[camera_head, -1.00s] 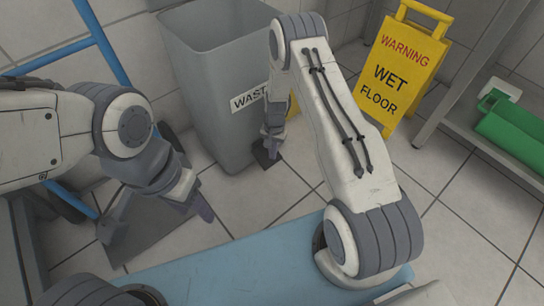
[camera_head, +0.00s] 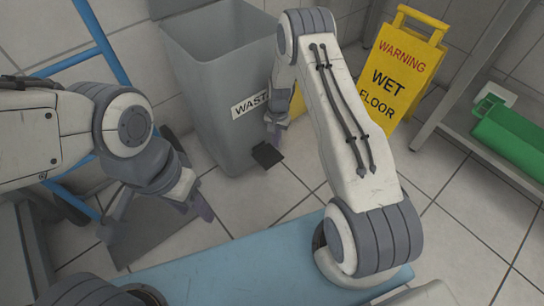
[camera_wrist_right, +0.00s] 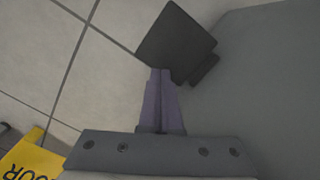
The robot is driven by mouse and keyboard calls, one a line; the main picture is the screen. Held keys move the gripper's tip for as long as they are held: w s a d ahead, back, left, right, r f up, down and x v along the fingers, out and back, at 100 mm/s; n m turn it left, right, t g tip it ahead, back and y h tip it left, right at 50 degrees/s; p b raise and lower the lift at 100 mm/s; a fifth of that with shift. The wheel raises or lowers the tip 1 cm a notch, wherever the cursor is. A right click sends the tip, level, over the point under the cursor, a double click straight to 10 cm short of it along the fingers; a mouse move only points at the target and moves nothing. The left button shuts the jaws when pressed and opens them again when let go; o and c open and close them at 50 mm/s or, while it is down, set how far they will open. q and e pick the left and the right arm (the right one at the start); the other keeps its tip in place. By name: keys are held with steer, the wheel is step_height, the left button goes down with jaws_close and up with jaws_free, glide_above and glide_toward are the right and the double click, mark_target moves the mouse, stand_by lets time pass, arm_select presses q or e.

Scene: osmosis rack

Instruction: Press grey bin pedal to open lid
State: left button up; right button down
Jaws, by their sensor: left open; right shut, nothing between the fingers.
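The grey waste bin (camera_head: 215,100) stands on the tiled floor, and its inside shows at the top. Its lid (camera_head: 182,7) is up at the back edge, mostly cut off by the head view. The dark pedal (camera_head: 267,156) sticks out at the bin's front foot; it also shows in the right wrist view (camera_wrist_right: 176,40). My right gripper (camera_head: 274,138) is shut and empty, just above the pedal. In the right wrist view its fingertips (camera_wrist_right: 160,73) overlap the pedal's near edge; I cannot tell whether they touch. My left gripper (camera_head: 197,205) is open and empty, left of the bin's front.
A yellow wet-floor sign (camera_head: 400,75) stands right of the bin, beside a metal shelf with a green object (camera_head: 510,135). A blue-framed cart (camera_head: 98,40) stands at the left. A blue surface (camera_head: 230,268) lies in front. Floor right of the pedal is clear.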

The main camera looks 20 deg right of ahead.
steer(key=r+p, duration=0.1)
steer(key=r, duration=0.2)
steer(key=r+p, duration=0.1)
steer(key=r, duration=0.2)
steer(key=shift+d, duration=0.2)
stand_by(0.6)
steer(key=s+a+r+n+t, duration=0.1)
steer(key=s+r+n, duration=0.15)
steer(key=r, duration=0.55)
steer(key=s+a+r+n+t, duration=0.1)
steer(key=s+r, duration=0.2)
steer(key=r, duration=0.5)
steer(key=s+a+r+n+t, duration=0.1)
steer(key=s+r+n, duration=0.1)
steer(key=s+r, duration=0.3)
steer(key=s+a+r+n+t, duration=0.1)
steer(key=s+r+n, duration=0.1)
steer(key=s, duration=0.5)
steer(key=s+a+r+n+g+p, duration=0.3)
steer(key=s+a+r+n+p, duration=0.6)
steer(key=s+a+r, duration=0.6)
step_height(320, 180, up, 39)
steer(key=w+d+m+p, duration=0.1)
steer(key=p, duration=3.8)
steer(key=shift+f, duration=0.2)
